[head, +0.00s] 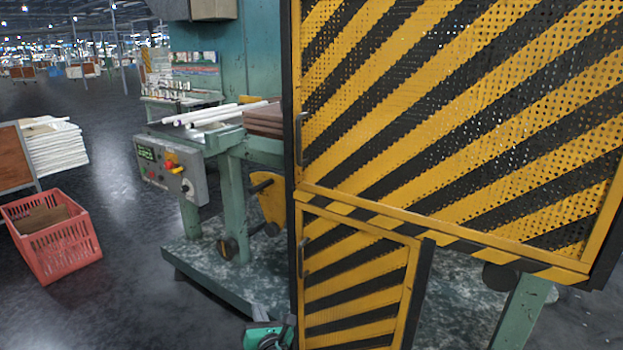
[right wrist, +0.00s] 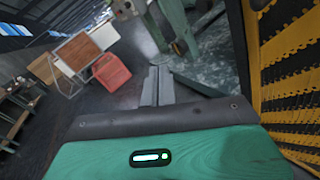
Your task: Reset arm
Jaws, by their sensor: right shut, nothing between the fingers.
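My right gripper (right wrist: 157,73) shows in the right wrist view with its two grey fingers together, shut and empty. Its green body fills the bottom of that view. In the head view, a small green and black part of my right arm shows at the bottom edge, in front of the machine base. My left gripper is not in view. White tubes (head: 208,115) lie on the green machine (head: 231,180), well beyond the right gripper.
A yellow and black striped guard (head: 440,110) fills the right side, close to my right arm. It also shows in the right wrist view (right wrist: 285,70). A red crate (head: 62,248) stands on the floor at left. A control box (head: 172,172) juts from the machine. Dark floor between crate and machine is clear.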

